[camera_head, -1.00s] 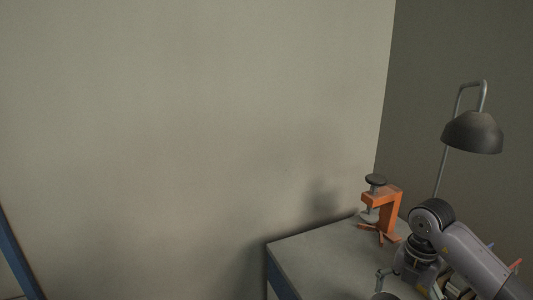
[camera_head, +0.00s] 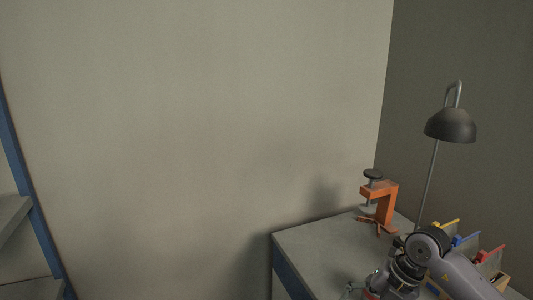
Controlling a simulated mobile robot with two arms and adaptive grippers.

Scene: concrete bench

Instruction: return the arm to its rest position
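My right arm (camera_head: 462,277) comes in from the lower right and is bent over the front part of the concrete bench (camera_head: 322,248). Its gripper (camera_head: 354,290) is only partly in view at the bottom edge, pointing down and left. The fingers are small and cut off, so I cannot tell whether they are open or hold anything. My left arm and gripper are not in view.
An orange clamp (camera_head: 384,203) stands at the bench's back edge, behind my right arm. A dark desk lamp (camera_head: 450,125) rises behind it. Several tools with yellow, blue and red parts (camera_head: 489,253) are at the right. A blue-framed shelf (camera_head: 36,222) stands at left.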

